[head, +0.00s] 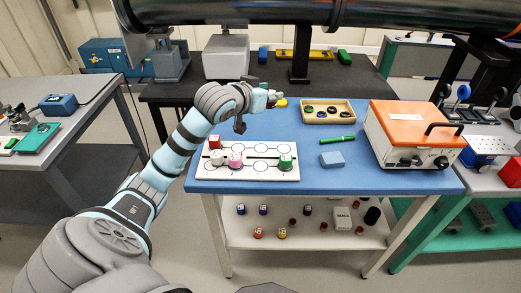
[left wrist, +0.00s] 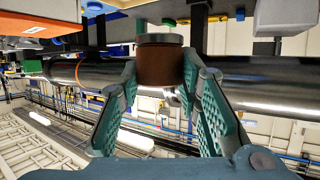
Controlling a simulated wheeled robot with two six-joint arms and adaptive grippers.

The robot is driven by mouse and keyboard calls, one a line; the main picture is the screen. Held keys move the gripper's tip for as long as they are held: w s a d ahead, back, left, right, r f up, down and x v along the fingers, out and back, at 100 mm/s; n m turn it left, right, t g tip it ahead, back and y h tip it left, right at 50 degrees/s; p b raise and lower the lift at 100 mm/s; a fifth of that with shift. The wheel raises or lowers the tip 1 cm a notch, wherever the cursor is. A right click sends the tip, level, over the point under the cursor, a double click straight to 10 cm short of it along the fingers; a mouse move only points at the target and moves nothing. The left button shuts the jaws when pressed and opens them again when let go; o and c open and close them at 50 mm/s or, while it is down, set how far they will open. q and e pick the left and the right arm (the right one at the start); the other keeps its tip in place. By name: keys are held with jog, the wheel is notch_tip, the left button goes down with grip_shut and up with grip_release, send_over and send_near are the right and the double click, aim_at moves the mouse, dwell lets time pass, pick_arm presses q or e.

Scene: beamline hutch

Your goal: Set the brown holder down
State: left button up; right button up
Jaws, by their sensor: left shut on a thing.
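The brown holder (left wrist: 160,65) is a short brown cylinder with a grey-green top in the left wrist view. My left gripper (left wrist: 160,85) is shut on it, with a green ribbed finger on each side. In the head view my left gripper (head: 258,104) is over the back left of the blue table top (head: 312,178), and I cannot make out the holder there. My right gripper is out of view.
A wooden tray (head: 350,118) with small round pieces, a green pen (head: 338,140) and a blue block (head: 332,160) lie right of the board. An orange-topped box (head: 410,122) fills the table's right end. A large dark pipe (head: 230,12) crosses above.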

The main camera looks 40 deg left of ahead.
aim_at(261, 149)
pick_arm(q)
jog(key=a+f+n+y+b, duration=0.1)
jog(key=f, duration=0.5)
jog(key=a+f+n+y+b, duration=0.1)
jog(key=f+b, duration=0.1)
jog(key=f, duration=0.4)
jog(key=a+f+g+y+b, duration=0.1)
jog(key=f+b, duration=0.1)
jog(key=f, duration=0.4)
jog(key=shift+w+n, duration=0.35)
jog(key=shift+n, duration=0.05)
jog(key=shift+a, duration=0.1)
jog(key=o, duration=1.2)
jog(key=shift+f, duration=0.1)
jog(key=shift+r, duration=0.2)
jog(key=p+v, duration=0.2)
jog(key=v, duration=1)
jog(key=shift+f+p, duration=0.15)
jog(key=shift+p, duration=0.2)
